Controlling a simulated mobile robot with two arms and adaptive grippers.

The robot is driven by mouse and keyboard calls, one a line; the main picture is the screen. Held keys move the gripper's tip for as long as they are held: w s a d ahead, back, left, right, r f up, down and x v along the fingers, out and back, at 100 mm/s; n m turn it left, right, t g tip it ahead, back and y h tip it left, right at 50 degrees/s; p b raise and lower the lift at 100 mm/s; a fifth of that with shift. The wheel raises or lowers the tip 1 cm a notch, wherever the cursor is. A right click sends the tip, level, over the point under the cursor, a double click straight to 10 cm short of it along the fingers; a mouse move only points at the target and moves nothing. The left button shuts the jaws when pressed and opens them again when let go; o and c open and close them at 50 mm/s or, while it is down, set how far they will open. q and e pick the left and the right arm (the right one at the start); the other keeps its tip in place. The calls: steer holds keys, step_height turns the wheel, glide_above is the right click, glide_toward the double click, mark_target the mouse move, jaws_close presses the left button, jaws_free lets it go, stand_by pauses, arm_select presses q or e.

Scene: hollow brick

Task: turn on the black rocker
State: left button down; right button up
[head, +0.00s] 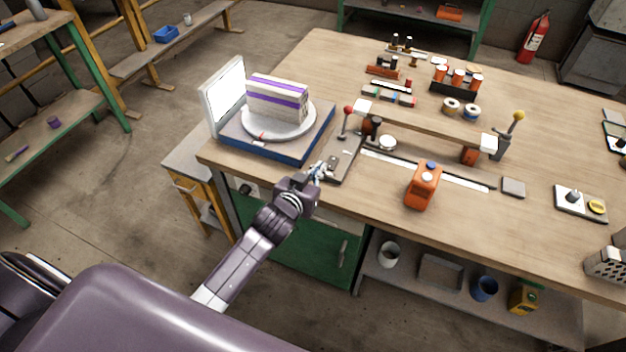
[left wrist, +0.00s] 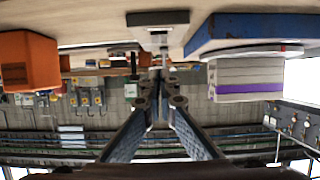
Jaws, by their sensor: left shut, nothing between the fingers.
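A narrow grey plate (head: 345,165) lies on the workbench, to the right of the blue-based scale. A lever with a red knob (head: 348,110) stands at its far end. Small dark and light parts sit on the plate's near half; the black rocker is too small to make out surely among them. My left gripper (head: 320,171) is at the plate's near left end, close to its edge; I cannot tell whether it touches. In the left wrist view its fingers (left wrist: 161,78) are together and empty, below a dark block (left wrist: 158,18). My right gripper is out of view.
The scale (head: 284,148) with a white round pan carries a purple-striped block (head: 277,98). An orange box-shaped device (head: 423,185) stands right of the plate. A raised wooden shelf (head: 430,125) runs behind. The bench top (head: 380,215) near its front edge is clear.

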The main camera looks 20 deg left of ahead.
arm_select(q)
steer(key=v, duration=0.2)
steer(key=f+v, duration=0.1)
steer(key=v, duration=0.1)
steer(key=shift+s+r, duration=0.1)
steer(key=shift+s, duration=0.15)
steer(key=s+f+g, duration=0.2)
steer(key=s+f, duration=0.4)
steer(key=f, duration=0.5)
steer(key=s+a+f+m+g+b, duration=0.15)
steer(key=s+f, duration=0.35)
steer(key=f, duration=0.6)
steer(key=s+f+g, duration=0.3)
steer(key=s+f, duration=0.3)
steer(key=f, duration=0.5)
steer(key=s+f+g, duration=0.2)
steer(key=s+f, duration=0.3)
steer(key=s, duration=0.5)
steer(key=s+a+f+g, duration=0.1)
steer(key=s+f+g, duration=0.1)
steer(key=s+f, duration=0.4)
steer(key=s+f+g, duration=0.2)
steer(key=s+f, duration=0.3)
steer(key=s, duration=1)
steer(key=shift+s+f, duration=0.15)
steer(key=shift+s, duration=0.25)
